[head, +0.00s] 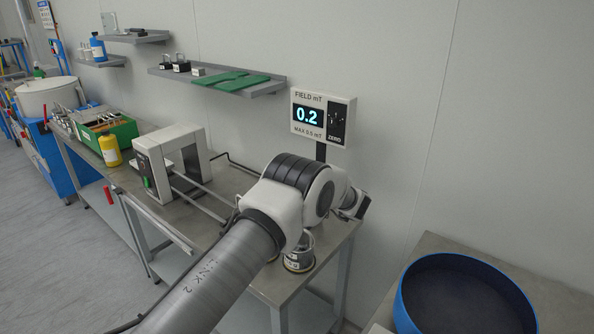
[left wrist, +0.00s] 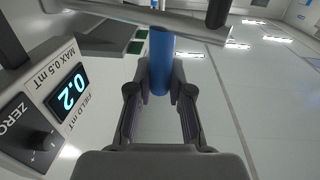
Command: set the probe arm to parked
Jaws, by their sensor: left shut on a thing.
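The probe arm seems to be the grey bar (left wrist: 145,22) across the top of the left wrist view, with a blue grip (left wrist: 160,50) at it. My left gripper (left wrist: 161,82) is shut on the blue grip, one finger on each side. In the head view my own arm hides the probe arm and the fingers, so I cannot tell the probe arm's position. The field meter (head: 322,118) on its black post reads 0.2; it also shows close at left in the left wrist view (left wrist: 45,105). My right gripper is in neither view.
A white frame-shaped device (head: 155,172) with rails stands on the metal bench (head: 235,178). A yellow bottle (head: 110,151) and a green tray (head: 128,130) are farther left. A wall shelf (head: 215,80) hangs behind. A round blue-rimmed container (head: 402,303) is at lower right.

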